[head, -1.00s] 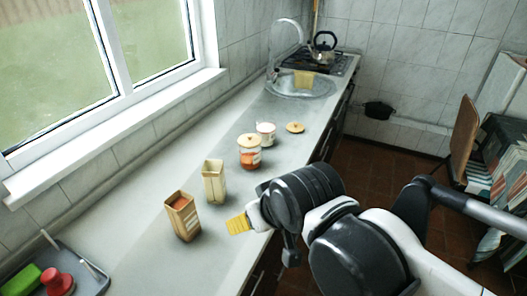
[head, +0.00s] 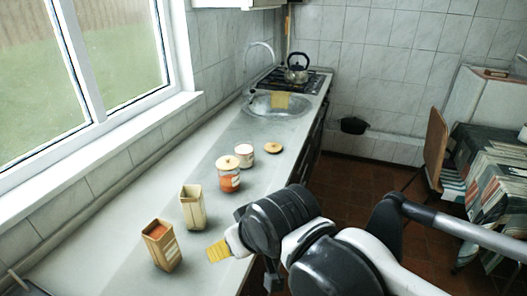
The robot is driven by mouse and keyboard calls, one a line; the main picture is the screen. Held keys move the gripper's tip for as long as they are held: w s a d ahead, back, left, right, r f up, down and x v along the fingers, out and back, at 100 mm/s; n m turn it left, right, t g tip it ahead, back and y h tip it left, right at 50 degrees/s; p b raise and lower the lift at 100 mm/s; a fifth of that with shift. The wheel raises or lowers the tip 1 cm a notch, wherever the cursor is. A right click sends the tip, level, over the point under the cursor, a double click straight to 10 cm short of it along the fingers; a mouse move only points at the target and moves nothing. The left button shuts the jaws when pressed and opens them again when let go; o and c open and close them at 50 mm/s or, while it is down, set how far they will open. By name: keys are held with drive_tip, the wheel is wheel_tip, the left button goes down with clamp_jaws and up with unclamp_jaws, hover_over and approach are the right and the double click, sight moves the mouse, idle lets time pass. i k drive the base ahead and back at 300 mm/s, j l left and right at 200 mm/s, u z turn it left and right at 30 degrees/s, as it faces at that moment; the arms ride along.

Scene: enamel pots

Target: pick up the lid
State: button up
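A loose tan lid (head: 273,148) with a small knob lies on the counter beside a white enamel pot (head: 244,155) that looks open. Another tan lid (head: 228,162) sits on a white-and-orange pot (head: 229,181) just nearer to me. My gripper (head: 218,250) is low over the front edge of the counter, nearer to me than both lids and apart from them. Its yellow ridged end points left. My arm hides most of the gripper, and I cannot tell whether its fingers are apart.
A tan box with orange contents (head: 166,249) and a pale open box (head: 192,211) stand on the counter left of my gripper. Farther back are a sink (head: 262,108) and a kettle (head: 297,70) on the stove. A chair (head: 437,150) stands right.

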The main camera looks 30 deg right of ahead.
sight(272, 147)
drive_tip(key=i+l, duration=0.25)
drive_tip(key=l, duration=0.15)
drive_tip(key=i+l, duration=0.2)
drive_tip(key=l, duration=0.2)
drive_tip(key=i+l, duration=0.25)
drive_tip(key=l, duration=0.2)
drive_tip(key=i+l, duration=0.2)
drive_tip(key=l, duration=0.2)
drive_tip(key=i+l, duration=0.25)
drive_tip(key=l, duration=0.15)
drive_tip(key=i+l, duration=0.2)
drive_tip(key=l, duration=0.2)
